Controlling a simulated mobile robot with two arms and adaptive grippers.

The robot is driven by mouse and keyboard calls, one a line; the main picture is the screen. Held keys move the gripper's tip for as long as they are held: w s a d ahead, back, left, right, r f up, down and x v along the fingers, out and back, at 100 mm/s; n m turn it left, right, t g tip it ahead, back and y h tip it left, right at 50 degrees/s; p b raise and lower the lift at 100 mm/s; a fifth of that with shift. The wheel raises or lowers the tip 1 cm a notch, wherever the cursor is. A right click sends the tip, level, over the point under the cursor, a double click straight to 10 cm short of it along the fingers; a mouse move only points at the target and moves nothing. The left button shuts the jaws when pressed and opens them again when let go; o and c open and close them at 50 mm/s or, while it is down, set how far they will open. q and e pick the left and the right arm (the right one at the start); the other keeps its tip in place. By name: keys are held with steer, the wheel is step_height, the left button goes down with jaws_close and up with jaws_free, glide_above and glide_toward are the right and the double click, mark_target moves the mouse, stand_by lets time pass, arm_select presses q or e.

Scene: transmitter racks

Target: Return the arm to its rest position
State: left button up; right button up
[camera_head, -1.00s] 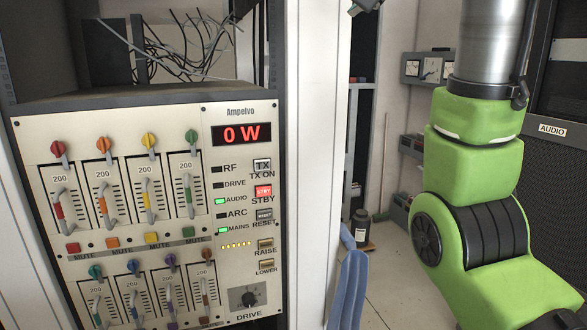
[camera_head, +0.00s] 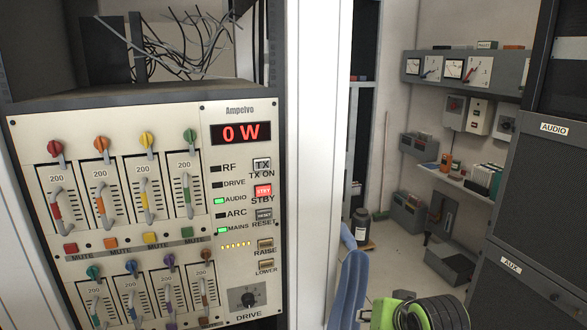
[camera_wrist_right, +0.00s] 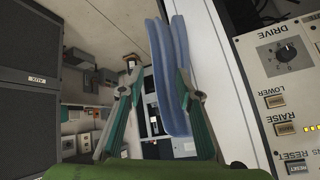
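My right gripper (camera_wrist_right: 156,70) shows in the right wrist view, with its two dark and teal fingers spread apart. Nothing is held between them. My left arm and left gripper are in neither view.
The transmitter panel (camera_head: 222,264) reads 0 W, with its STBY button lit red. The blue object (camera_head: 347,290) stands right of the rack. A dark AUDIO cabinet (camera_head: 540,190) is at the right. Open floor (camera_head: 395,268) and a wall shelf (camera_head: 455,182) lie behind.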

steer(key=s+d+f+n+g, duration=0.1)
steer(key=s+f+g, duration=0.1)
steer(key=s+f, duration=0.6)
steer(key=s+d+f+n+g, duration=0.15)
steer(key=s+f, duration=0.25)
steer(key=s, duration=0.9)
steer(key=s+f+n+g, duration=0.2)
steer(key=s+f, duration=0.4)
steer(key=s, duration=0.4)
step_height(320, 180, down, 30)
steer(key=s+b, duration=0.2)
steer(key=b, duration=0.2)
steer(key=s+d+f+g+h+b, duration=0.1)
steer(key=s+d+f+g+b, duration=0.1)
steer(key=s+f, duration=1.5)
step_height(320, 180, down, 4)
steer(key=shift+d+r+b, duration=0.1)
steer(key=shift+d+b, duration=0.55)
steer(key=shift+b, duration=0.35)
